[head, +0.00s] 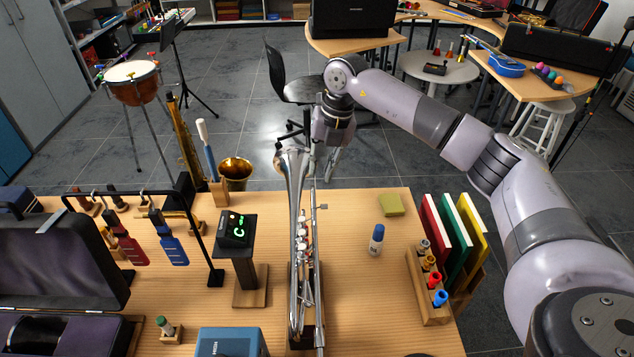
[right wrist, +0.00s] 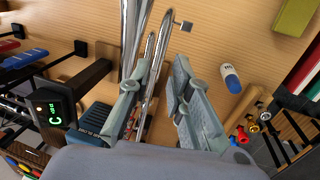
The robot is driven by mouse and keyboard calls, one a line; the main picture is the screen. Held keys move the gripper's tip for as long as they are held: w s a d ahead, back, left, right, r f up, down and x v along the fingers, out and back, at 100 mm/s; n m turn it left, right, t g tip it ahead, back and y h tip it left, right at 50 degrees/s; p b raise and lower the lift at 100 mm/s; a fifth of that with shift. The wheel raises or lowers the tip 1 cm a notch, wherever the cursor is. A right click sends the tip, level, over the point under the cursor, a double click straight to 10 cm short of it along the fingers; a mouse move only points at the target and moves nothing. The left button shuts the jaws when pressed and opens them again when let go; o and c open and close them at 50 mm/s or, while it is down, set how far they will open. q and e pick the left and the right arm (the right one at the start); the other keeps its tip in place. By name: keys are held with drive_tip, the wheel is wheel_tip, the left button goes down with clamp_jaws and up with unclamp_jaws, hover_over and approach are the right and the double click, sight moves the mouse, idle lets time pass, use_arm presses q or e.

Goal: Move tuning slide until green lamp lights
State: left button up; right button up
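A silver trumpet (head: 297,230) rests on a wooden stand in the middle of the bench, its bell toward the far edge. Its tubing (right wrist: 150,75) also shows in the right wrist view. A black tuner (head: 236,229) with green glowing characters, including a C, stands on a post left of it. My left gripper is out of view.
A blue-capped white bottle (head: 376,240), a yellow-green sponge (head: 390,205), a wooden rack of mouthpieces (head: 428,290) and coloured books (head: 455,235) stand right of the trumpet. A black hanging rack (head: 205,240) and an open case (head: 60,265) are at left.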

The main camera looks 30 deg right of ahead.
drive_tip(key=shift+s+d+r, duration=0.1)
drive_tip(key=shift+d+r, duration=0.15)
drive_tip(key=shift+r, duration=0.9)
drive_tip(key=shift+s+d+r, duration=0.1)
drive_tip(key=shift+d+r, duration=0.1)
drive_tip(key=shift+r, duration=0.95)
wheel_tip(320, 180, up, 3)
drive_tip(key=n+b, duration=0.2)
drive_tip(key=n, duration=1.9)
drive_tip(key=n+p, duration=0.2)
drive_tip(key=n, duration=1.3)
approach(314, 199)
drive_tip(key=f, duration=0.2)
drive_tip(key=a+f, duration=0.1)
drive_tip(key=f, duration=0.5)
drive_tip(key=shift+w+a, duration=0.25)
drive_tip(key=shift+w, duration=0.05)
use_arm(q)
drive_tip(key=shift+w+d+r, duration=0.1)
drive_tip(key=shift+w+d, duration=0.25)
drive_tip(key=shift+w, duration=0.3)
